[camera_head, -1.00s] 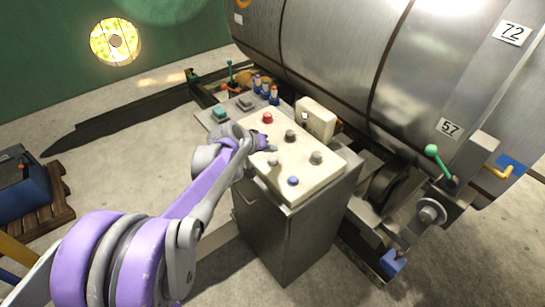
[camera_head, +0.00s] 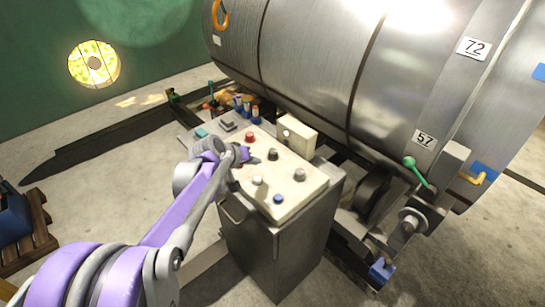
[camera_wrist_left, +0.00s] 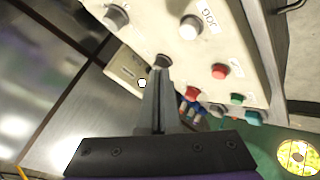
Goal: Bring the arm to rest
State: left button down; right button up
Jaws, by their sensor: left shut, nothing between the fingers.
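My left arm comes in from the lower left of the head view. My left gripper (camera_head: 243,154) is over the left side of the control panel (camera_head: 292,196), close to its buttons. In the left wrist view the gripper (camera_wrist_left: 160,68) is shut and empty, its fingers together in front of the panel. The fingertips overlap a dark knob in that view; I cannot tell whether they touch it. My right gripper is in neither view.
A large metal drum (camera_head: 320,60) stands behind. A green-knobbed lever (camera_head: 409,162) is at right. Open floor (camera_head: 100,180) lies left.

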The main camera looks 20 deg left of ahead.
pick_arm(q)
jog(key=s+d+f+m+g, duration=0.1)
jog(key=s+d+f+m, duration=0.1)
jog(key=s+d, duration=0.3)
jog(key=s+d+f+m+g+y, duration=0.1)
jog(key=s+d, duration=0.4)
jog(key=s, duration=0.7)
jog(key=s+d+f+m+g, duration=0.1)
jog(key=s+d+f+m, duration=0.1)
jog(key=s+d, duration=0.3)
jog(key=s+m, duration=0.1)
jog(key=s, duration=0.3)
jog(key=shift+s+f+m+y, duration=0.35)
jog(key=shift+f+m+y, duration=0.05)
dwell(0.8)
